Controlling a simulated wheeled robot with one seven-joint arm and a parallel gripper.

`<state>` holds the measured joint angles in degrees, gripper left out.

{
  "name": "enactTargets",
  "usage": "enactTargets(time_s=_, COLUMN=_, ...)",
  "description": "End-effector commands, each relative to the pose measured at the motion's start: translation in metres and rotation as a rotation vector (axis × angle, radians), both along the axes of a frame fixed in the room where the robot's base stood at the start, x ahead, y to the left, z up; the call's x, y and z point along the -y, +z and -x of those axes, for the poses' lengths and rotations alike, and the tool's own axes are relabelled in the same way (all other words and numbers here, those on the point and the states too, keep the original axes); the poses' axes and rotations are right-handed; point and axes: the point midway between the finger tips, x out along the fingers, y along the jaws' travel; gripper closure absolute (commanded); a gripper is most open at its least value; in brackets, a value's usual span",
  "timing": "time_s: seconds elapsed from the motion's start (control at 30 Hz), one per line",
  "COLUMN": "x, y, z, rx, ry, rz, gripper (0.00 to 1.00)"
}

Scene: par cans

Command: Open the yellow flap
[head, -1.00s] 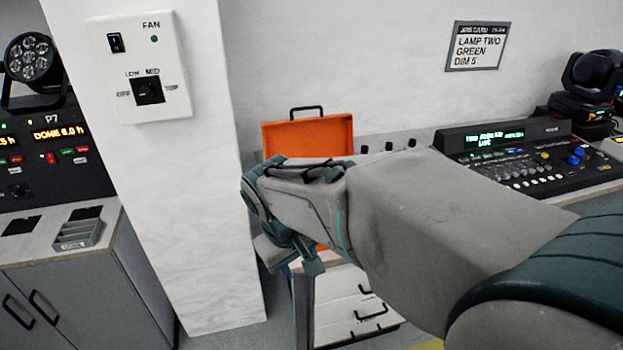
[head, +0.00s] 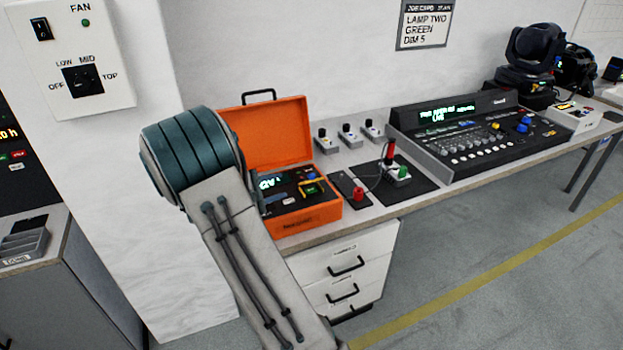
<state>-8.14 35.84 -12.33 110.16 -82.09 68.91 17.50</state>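No yellow flap can be made out with certainty. An orange case (head: 312,216) stands on the bench with its orange lid (head: 265,135) raised. Its dark panel has a small lit display, coloured buttons and a small yellow piece (head: 311,188), too small to tell whether it is a flap or whether it is open. My arm's teal and grey links cover the left part of the case. My gripper is not in view.
On the bench (head: 345,225), several small switch boxes, a dark pad with a red-and-green-topped device (head: 398,172), and a lighting console (head: 470,135) stand right of the case. White drawers (head: 345,262) are below. The grey floor (head: 480,260) at right is clear.

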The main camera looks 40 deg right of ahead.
Motion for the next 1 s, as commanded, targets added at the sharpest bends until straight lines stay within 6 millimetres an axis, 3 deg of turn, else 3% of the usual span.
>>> enactTargets(time_s=0.27, x=0.029, y=-0.008, z=-0.005, rx=-0.006, ry=0.007, rz=0.016, gripper=0.62)
enactTargets(time_s=0.7, x=0.114, y=-0.028, z=-0.012, rx=-0.005, ry=0.008, rz=0.013, gripper=0.62)
enactTargets(time_s=1.0, x=0.134, y=-0.034, z=-0.014, rx=-0.005, ry=0.011, rz=0.012, gripper=0.62)
